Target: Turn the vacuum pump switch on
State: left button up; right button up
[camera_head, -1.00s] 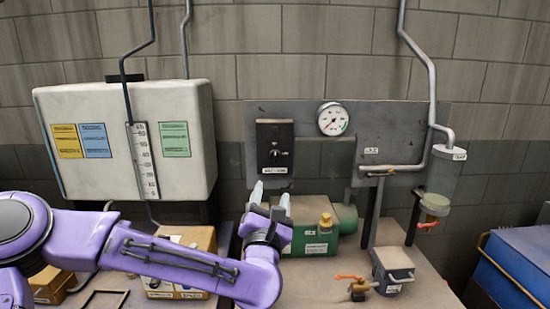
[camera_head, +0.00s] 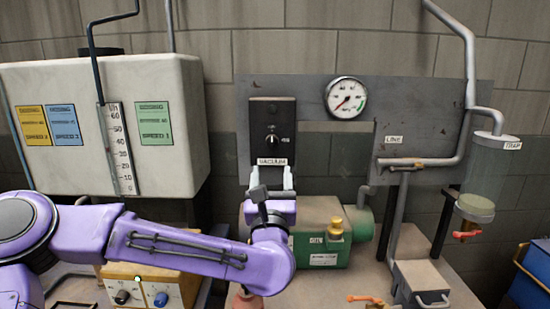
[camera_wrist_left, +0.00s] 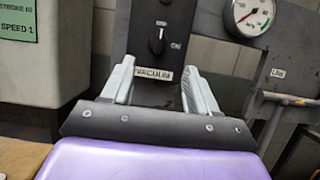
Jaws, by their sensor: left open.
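The vacuum pump switch (camera_head: 272,138) is a dark knob on a black plate (camera_head: 258,110) fixed to the grey wall panel. A white label reading VACUUM (camera_head: 271,161) sits under it. My left gripper (camera_head: 271,172) is open and empty, pointing up just below the switch, at the label. In the left wrist view its two fingers (camera_wrist_left: 160,82) stand on either side of the label. The gap to the panel is hard to judge. My right gripper is not in view.
A gauge (camera_head: 346,97) is on the panel to the right. A green pump (camera_head: 318,235) stands below, beside my arm. A large white tank (camera_head: 170,90) is at left. A box with two knobs (camera_head: 150,285) is under my arm. Pipes and a trap (camera_head: 488,175) are at right.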

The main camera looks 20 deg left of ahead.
aim_at(272, 146)
pick_arm(q)
jog(key=p+x, duration=0.6)
jog(key=x, duration=0.4)
jog(key=shift+w+a, duration=0.15)
jog(key=shift+w, duration=0.25)
jog(key=c, duration=1)
